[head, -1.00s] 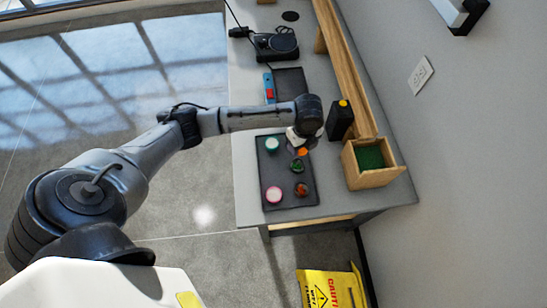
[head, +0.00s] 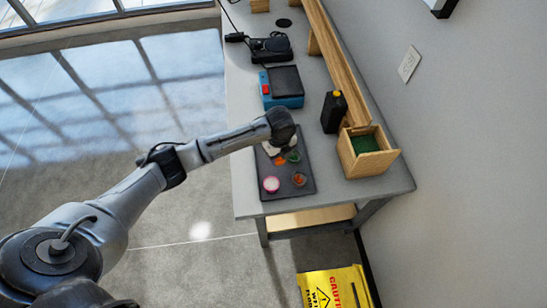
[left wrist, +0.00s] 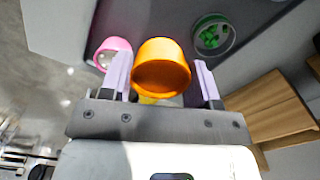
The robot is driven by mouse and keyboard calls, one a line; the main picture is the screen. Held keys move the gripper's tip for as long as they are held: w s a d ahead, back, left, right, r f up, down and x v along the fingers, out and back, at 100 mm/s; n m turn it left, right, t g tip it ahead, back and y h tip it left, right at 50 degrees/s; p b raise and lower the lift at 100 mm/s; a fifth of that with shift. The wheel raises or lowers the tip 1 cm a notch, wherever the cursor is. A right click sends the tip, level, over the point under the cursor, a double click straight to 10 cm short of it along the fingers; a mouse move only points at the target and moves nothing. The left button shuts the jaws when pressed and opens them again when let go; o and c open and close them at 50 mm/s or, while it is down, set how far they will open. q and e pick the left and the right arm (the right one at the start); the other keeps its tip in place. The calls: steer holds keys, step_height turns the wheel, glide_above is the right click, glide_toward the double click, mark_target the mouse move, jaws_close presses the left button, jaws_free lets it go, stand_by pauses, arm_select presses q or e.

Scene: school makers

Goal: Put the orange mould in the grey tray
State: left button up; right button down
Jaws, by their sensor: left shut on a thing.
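The orange mould (left wrist: 162,72) is a small round cup between the two fingers of my left gripper (left wrist: 163,80) in the left wrist view. The gripper is shut on it. In the head view the left gripper (head: 279,152) is over the far part of a dark grey flat tray or mat (head: 305,187) on the bench, and a bit of orange (head: 280,160) shows beneath it. I cannot tell how high the mould is above the surface. My right gripper is not in view.
A wooden box with green inside (head: 352,163) and a black bottle (head: 333,112) are to the right. A blue device (head: 284,101) lies farther back.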

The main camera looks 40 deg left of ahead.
arm_select(q)
steer(key=a+f, duration=0.1)
steer(key=w+a+f, duration=0.1)
steer(key=a, duration=0.1)
steer(key=shift+w+a+f, duration=0.1)
steer(key=shift+a+f, duration=0.05)
steer(key=shift+a, duration=0.1)
steer(key=shift+f+b, duration=0.7)
steer(key=shift+f, duration=1.3)
steer(key=o, duration=0.7)
steer(key=shift+f, duration=0.1)
